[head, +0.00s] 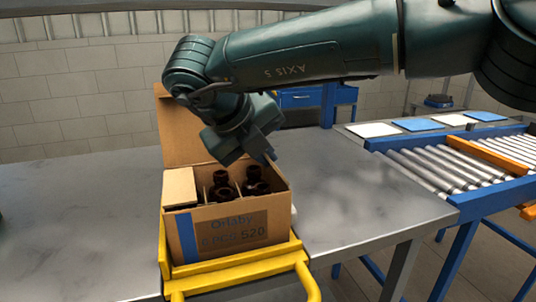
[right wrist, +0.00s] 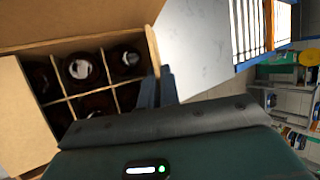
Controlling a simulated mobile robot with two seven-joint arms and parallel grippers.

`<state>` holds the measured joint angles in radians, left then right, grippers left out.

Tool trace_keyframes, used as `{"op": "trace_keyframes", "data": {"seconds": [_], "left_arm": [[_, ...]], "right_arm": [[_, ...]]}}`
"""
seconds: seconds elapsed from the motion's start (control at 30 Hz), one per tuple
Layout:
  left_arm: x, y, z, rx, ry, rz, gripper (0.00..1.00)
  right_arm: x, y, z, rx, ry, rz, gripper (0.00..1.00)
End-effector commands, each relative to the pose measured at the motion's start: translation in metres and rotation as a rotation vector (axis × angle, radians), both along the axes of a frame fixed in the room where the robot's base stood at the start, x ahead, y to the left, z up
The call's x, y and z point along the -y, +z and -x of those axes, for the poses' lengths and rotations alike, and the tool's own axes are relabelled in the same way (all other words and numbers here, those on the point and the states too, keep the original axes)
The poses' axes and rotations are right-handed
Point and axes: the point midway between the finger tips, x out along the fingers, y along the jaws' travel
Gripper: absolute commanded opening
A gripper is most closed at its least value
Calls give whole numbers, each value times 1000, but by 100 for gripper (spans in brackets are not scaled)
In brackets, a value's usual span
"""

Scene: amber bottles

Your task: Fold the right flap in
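An open cardboard box (head: 228,232) holds dark amber bottles in a divider grid, which also show in the right wrist view (right wrist: 80,68). Its left flap (head: 179,187) lies folded inward over the left part of the opening. Its back flap (head: 190,135) stands upright. My right gripper (head: 268,158) is at the box's far right corner, just above the rim. My left gripper is not in view.
The box sits in a yellow frame (head: 240,270) at the front edge of a grey table (head: 90,210). The tabletop is clear on both sides. A roller conveyor (head: 440,170) with blue rails stands to the right, with blue and white mats (head: 420,125) behind it.

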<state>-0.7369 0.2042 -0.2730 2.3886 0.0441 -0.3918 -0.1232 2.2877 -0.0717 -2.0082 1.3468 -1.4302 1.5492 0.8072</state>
Motion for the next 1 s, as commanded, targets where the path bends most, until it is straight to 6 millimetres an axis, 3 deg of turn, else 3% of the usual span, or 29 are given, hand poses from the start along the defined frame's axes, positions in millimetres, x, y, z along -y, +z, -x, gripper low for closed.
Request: {"op": "trace_keyframes", "data": {"seconds": [0.67, 0.7, 0.9, 1.0], "left_arm": [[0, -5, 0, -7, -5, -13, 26], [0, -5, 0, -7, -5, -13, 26], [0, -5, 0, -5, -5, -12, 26], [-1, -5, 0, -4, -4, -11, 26]], "right_arm": [[-3, -1, 1, 22, 0, 65, 0], [-3, -2, 1, 22, 0, 65, 7], [-2, -2, 1, 22, 0, 65, 24], [-2, -2, 1, 21, 0, 66, 26]]}}
